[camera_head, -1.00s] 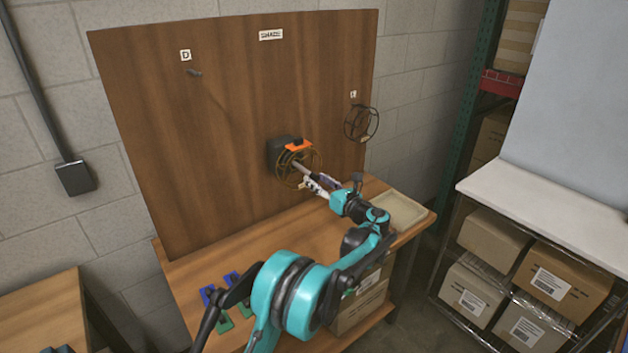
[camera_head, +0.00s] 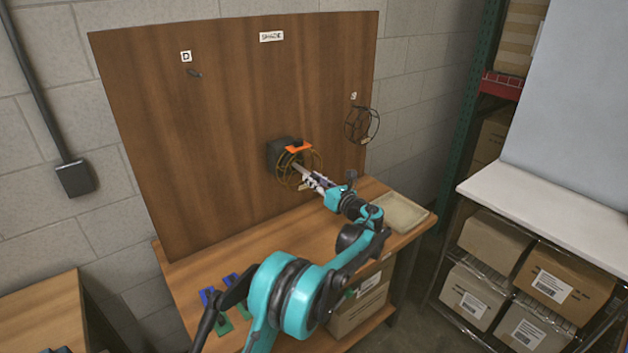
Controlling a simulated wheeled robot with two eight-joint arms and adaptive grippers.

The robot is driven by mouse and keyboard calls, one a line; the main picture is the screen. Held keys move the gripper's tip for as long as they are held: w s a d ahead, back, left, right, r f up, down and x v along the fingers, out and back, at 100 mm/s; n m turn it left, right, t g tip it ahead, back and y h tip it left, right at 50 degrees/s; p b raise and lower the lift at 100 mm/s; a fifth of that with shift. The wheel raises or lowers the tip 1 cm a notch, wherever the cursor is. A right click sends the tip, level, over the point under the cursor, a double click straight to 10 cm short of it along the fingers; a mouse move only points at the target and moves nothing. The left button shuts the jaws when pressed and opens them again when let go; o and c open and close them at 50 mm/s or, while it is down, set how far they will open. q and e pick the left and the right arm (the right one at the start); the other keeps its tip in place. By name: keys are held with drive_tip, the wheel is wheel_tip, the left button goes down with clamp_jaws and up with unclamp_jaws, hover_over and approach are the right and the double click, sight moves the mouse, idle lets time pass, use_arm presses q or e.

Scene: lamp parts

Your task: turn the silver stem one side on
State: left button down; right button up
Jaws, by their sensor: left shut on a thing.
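The silver stem (camera_head: 298,169) sticks out towards me from the middle of a brass-coloured wire ring frame (camera_head: 279,172) at a dark block (camera_head: 279,150) on the wooden board. My left gripper (camera_head: 311,179) comes from the lower right and is shut on the stem's near end. Its fingers cover that end of the stem. An orange piece (camera_head: 299,147) lies at the top of the ring frame. My right gripper is not in view.
A black wire frame (camera_head: 362,125) hangs at the board's right edge. A bare peg (camera_head: 195,73) sits at the upper left. An empty beige tray (camera_head: 401,212) stands on the bench to the right. Blue and green pieces (camera_head: 220,310) lie at the bench's front left.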

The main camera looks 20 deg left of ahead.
use_arm(q)
drive_tip(key=n+p, duration=0.1)
drive_tip(key=n, duration=0.4)
drive_tip(key=shift+n, duration=0.3)
drive_tip(key=n, duration=0.5)
drive_tip(key=shift+n, duration=0.4)
drive_tip(key=c, duration=1.3)
unclamp_jaws()
drive_tip(key=shift+d, duration=0.1)
